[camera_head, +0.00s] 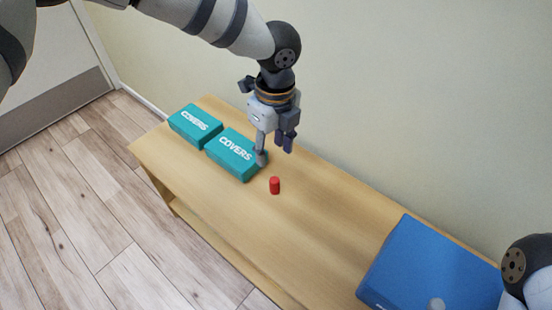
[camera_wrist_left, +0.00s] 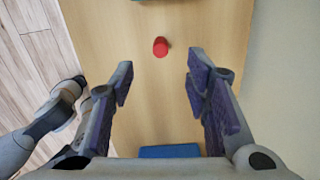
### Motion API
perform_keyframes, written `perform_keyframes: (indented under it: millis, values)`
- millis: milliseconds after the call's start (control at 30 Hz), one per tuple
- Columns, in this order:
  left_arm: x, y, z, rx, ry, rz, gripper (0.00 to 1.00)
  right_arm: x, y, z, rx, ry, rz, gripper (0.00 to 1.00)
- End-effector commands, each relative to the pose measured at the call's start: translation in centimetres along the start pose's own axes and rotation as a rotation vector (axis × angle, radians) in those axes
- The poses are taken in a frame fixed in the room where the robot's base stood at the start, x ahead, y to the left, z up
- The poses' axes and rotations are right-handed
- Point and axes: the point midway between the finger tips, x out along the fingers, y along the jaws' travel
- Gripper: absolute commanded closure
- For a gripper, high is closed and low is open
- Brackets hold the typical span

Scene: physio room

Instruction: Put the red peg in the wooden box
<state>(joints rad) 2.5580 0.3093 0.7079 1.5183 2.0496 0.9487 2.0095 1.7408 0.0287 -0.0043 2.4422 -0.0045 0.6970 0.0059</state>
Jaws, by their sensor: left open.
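The red peg (camera_head: 275,185) stands upright on the wooden bench (camera_head: 290,225), in front of the larger teal box. It also shows in the left wrist view (camera_wrist_left: 160,47), above the middle and beyond the fingertips. My left gripper (camera_head: 275,152) is open and empty, above the bench just behind the peg in the head view. In the left wrist view its two fingers (camera_wrist_left: 160,80) are wide apart, with bare bench between them. I see no wooden box in either view. My right arm shows only in part at the right edge of the head view, its gripper not visible.
Two teal boxes marked COVERS (camera_head: 236,152) (camera_head: 195,125) lie on the bench's far left part. A blue box (camera_head: 425,265) is at its right end. The wall runs along the back edge. The bench between peg and blue box is clear.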

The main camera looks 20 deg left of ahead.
Motion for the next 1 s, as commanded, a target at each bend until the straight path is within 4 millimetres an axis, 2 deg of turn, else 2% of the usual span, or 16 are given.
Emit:
perform_keyframes:
  millis: [67, 300, 533, 733, 967, 1000]
  values:
    - [-0.1, -0.3, -0.9, -0.088, 0.045, -0.004, 0.57, 0.0, 0.0, 0.1, 0.000, -0.002, 0.000, 0.60]
    - [5.2, -0.2, -1.3, -0.104, 0.051, 0.002, 0.57, 1.1, 0.0, -0.2, 0.000, -0.017, 0.001, 0.60]
    - [7.5, -0.3, -1.1, -0.102, 0.050, 0.000, 0.57, 1.6, 0.0, -0.3, 0.000, -0.022, 0.001, 0.60]
    - [11.4, -0.1, -0.9, -0.099, 0.050, 0.003, 0.57, 2.5, 0.0, -0.6, 0.000, -0.033, 0.001, 0.60]
    - [11.6, -0.2, -0.9, -0.099, 0.048, -0.002, 0.57, 2.4, 0.0, -0.6, 0.000, -0.032, 0.001, 0.60]
    - [11.6, -0.2, -0.9, -0.099, 0.048, -0.001, 0.66, 2.4, 0.0, -0.5, 0.000, -0.032, 0.001, 0.60]
